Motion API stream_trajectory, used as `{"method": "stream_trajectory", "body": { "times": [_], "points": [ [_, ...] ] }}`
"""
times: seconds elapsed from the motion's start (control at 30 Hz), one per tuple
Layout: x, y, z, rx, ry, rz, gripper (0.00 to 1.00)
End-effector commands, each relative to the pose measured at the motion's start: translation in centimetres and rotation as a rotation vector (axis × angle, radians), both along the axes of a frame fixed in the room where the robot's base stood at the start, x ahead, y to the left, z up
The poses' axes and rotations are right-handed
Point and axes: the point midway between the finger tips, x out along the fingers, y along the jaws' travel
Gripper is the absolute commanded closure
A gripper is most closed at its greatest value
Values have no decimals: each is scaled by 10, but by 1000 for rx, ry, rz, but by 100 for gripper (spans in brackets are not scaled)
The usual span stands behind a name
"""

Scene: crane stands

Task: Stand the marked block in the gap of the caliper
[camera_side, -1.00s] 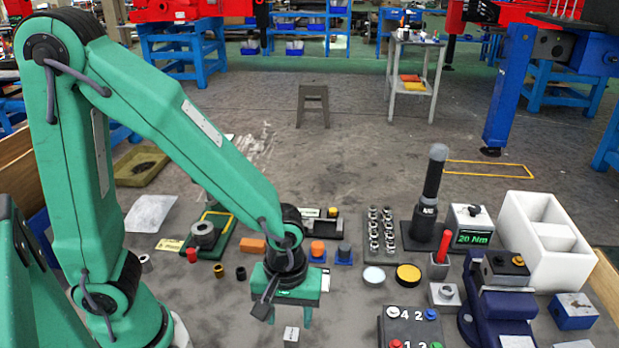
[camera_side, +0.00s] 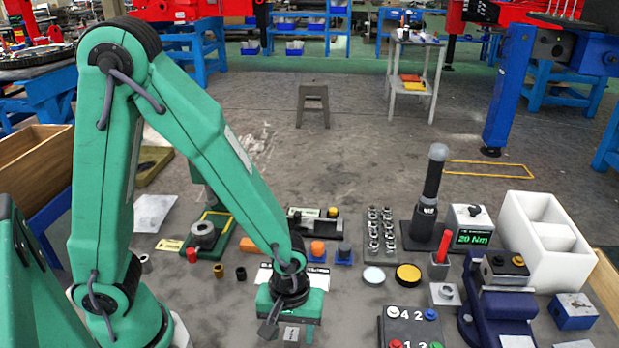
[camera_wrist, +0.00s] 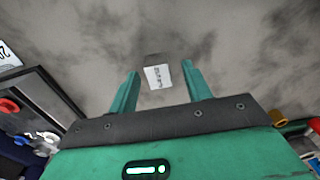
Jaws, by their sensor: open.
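The marked block (camera_side: 291,334) is a small grey block with a pale printed label, at the bottom of the side view. The wrist view shows its labelled face (camera_wrist: 158,77) between my fingertips, with a gap on each side. My gripper (camera_wrist: 159,77) is open and empty, with its green fingers on either side of the block in that view. In the side view my gripper (camera_side: 290,333) is over the block, low near the floor. A dark blue clamp-like body (camera_side: 478,312) stands at the right; I cannot tell for certain that it is the caliper.
A dark button panel (camera_side: 410,328) with coloured buttons lies right of the block. A white open bin (camera_side: 545,240) is at the far right.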

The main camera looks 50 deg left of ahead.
Motion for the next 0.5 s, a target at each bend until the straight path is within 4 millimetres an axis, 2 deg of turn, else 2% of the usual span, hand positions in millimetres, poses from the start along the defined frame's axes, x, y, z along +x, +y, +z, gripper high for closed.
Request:
{"method": "stream_trajectory", "body": {
  "times": [0.47,0.5],
  "points": [
    [0,0,0,-1,-1,0,51],
    [0,0,0,-1,-1,0,55]
  ]
}}
